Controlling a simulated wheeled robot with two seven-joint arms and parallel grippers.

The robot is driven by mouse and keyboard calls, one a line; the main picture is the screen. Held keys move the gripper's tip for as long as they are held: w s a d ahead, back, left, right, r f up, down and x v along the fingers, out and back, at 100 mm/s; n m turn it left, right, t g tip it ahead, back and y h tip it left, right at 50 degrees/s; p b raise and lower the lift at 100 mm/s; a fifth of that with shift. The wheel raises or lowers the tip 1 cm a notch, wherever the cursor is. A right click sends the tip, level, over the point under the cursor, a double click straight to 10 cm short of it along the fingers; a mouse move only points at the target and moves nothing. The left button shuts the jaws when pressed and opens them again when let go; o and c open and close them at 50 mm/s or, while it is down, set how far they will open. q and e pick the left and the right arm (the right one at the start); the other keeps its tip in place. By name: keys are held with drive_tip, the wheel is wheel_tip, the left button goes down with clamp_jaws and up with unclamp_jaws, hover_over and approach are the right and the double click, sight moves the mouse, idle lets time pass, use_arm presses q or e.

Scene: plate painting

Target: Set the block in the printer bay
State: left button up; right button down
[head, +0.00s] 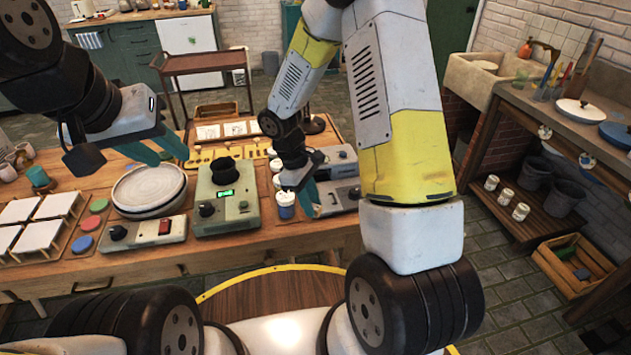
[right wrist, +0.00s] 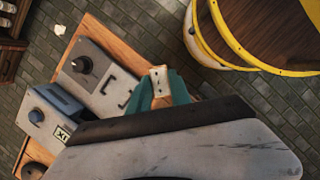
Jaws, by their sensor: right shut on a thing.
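My right gripper (right wrist: 161,91) is shut on a small pale block (right wrist: 160,76) with dark marks on its face, held between the teal fingertips. In the head view, my right gripper (head: 299,192) is over the right part of the bench, and I cannot make out the block there. Below it is a grey machine (right wrist: 92,72) with a dark knob and dark corner brackets (right wrist: 122,91) on its top, probably the printer. The block is beside the brackets in the wrist view; its height above the machine is unclear. My left gripper (head: 158,150) is open and empty above the round plates.
A stack of plates (head: 150,192), a green-grey machine (head: 224,205) with a lit display and a switch box (head: 140,233) stand on the wooden bench. A blue-and-white jar (head: 285,207) is close to my right gripper. White tiles (head: 40,234) are at left.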

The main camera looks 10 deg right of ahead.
drive_tip(key=s+a+n+t, duration=0.1)
drive_tip(key=s+a+n, duration=0.2)
drive_tip(key=n, duration=0.4)
hover_over(326, 200)
drive_tip(key=a, duration=0.1)
wheel_tip(326, 200, down, 2)
drive_tip(key=shift+s+a+f+n+t, duration=0.1)
drive_tip(key=shift+f+n+t, duration=0.05)
drive_tip(key=shift+n+t, duration=0.25)
drive_tip(key=shift+f, duration=1.75)
drive_tip(key=shift+f, duration=0.1)
drive_tip(key=c, duration=1.2)
unclamp_jaws()
